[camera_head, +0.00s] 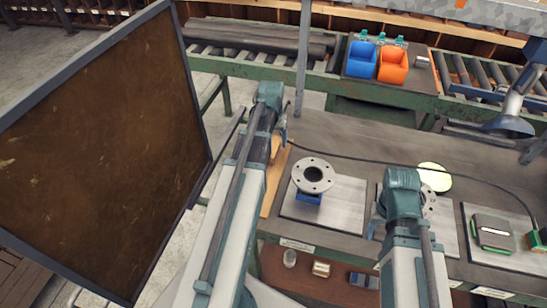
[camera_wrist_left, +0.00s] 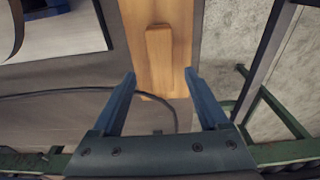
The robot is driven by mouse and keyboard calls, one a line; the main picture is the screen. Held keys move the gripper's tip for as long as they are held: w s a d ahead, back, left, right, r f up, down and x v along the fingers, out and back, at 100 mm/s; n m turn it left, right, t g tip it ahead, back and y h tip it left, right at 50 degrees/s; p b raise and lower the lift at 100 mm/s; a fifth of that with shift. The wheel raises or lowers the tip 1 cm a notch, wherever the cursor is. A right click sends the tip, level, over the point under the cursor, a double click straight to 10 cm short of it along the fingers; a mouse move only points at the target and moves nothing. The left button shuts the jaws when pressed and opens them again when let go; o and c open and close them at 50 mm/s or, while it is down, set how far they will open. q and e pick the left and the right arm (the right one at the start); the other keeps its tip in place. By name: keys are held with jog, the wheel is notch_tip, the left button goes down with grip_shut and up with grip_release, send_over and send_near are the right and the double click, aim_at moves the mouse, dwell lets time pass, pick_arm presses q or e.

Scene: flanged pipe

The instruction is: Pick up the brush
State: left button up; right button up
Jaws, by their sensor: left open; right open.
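A wooden bar (camera_wrist_left: 158,58), which looks like the brush handle, lies on a flat wooden board (camera_wrist_left: 188,30) in the left wrist view. No bristles show. My left gripper (camera_wrist_left: 160,75) is open, with its fingertips apart on either side of the bar's near end in that view; nothing is held. In the head view the left gripper (camera_head: 283,128) is above the far end of the wooden board (camera_head: 271,187), and my arm hides part of it. My right gripper (camera_head: 376,226) is low over the right part of the table, mostly hidden by its own wrist.
A flanged pipe (camera_head: 313,176) stands on a grey plate (camera_head: 340,213) right of the board. A dark panel (camera_head: 110,130) stands at the left. A black cable (camera_head: 360,157) crosses the table. A post (camera_head: 303,60) rises near the left gripper.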

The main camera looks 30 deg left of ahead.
aim_at(273, 148)
pick_arm(q)
notch_tip(273, 148, down, 5)
jog(key=b, duration=0.5)
jog(key=shift+w+a+f, duration=0.15)
pick_arm(e)
notch_tip(273, 148, down, 5)
jog(key=shift+f, duration=0.15)
pick_arm(q)
grip_shut()
